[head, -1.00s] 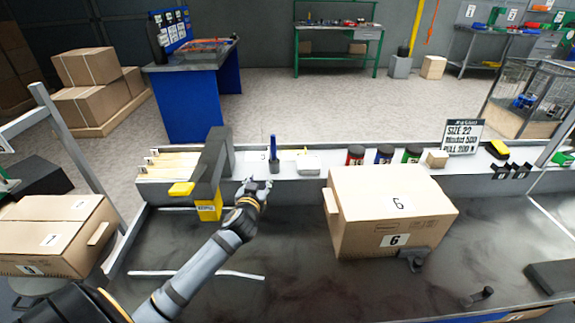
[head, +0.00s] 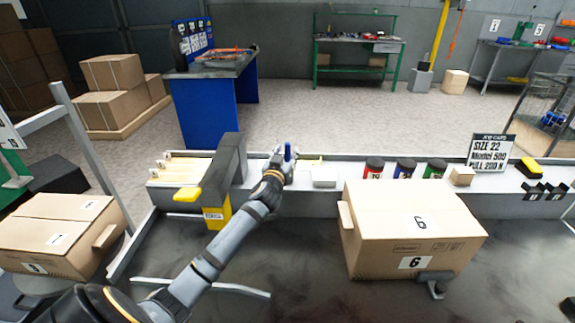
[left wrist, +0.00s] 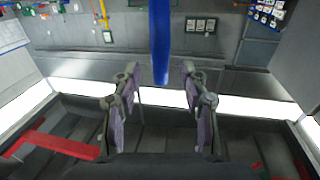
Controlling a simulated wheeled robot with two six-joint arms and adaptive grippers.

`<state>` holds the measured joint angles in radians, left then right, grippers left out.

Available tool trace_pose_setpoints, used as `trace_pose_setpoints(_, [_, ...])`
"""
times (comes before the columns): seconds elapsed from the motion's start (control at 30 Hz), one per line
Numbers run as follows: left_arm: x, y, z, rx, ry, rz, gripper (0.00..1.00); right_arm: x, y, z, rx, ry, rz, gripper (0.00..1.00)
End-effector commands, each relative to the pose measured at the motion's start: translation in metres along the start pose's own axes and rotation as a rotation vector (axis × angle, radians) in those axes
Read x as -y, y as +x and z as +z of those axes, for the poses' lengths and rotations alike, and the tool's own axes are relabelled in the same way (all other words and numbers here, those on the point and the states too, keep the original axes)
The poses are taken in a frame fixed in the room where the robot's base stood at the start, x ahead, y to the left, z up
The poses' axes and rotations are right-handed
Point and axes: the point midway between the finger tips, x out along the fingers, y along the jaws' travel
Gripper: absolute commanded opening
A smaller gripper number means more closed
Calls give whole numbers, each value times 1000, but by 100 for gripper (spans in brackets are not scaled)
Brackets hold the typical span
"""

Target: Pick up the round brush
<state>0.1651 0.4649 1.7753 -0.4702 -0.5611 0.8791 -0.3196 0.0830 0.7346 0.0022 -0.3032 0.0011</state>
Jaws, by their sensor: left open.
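In the left wrist view the blue handle (left wrist: 160,40) comes down from the top edge, in line with the gap between the fingers. My left gripper (head: 281,158) is right at the handle in the head view. In the left wrist view the left gripper (left wrist: 163,78) has its fingers apart, with clear space on both sides of the handle. I see no contact. My right gripper is not in view.
The crimper (head: 228,165) with its yellow lever stands close left of my gripper. A small white block (head: 324,177) is just right. Several lidded jars (head: 405,168) stand further right on the shelf. A large carton (head: 412,230) stands on the dark bench.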

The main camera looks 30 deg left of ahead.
Motion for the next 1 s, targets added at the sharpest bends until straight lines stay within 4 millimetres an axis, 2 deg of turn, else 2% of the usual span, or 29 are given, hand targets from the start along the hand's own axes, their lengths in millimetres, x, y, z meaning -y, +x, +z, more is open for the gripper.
trace_pose_setpoints(0.1, [1,20,-2,1,-3,-1,44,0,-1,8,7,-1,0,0])
trace_pose_setpoints(0.17, [1,25,-1,1,-1,0,44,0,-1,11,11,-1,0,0])
trace_pose_setpoints(0.43, [0,28,-1,1,0,1,43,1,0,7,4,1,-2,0])
trace_pose_setpoints(0.73, [0,28,-1,1,0,1,2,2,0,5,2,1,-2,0])
trace_pose_setpoints(1.0, [0,28,-1,0,0,1,0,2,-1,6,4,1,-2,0])
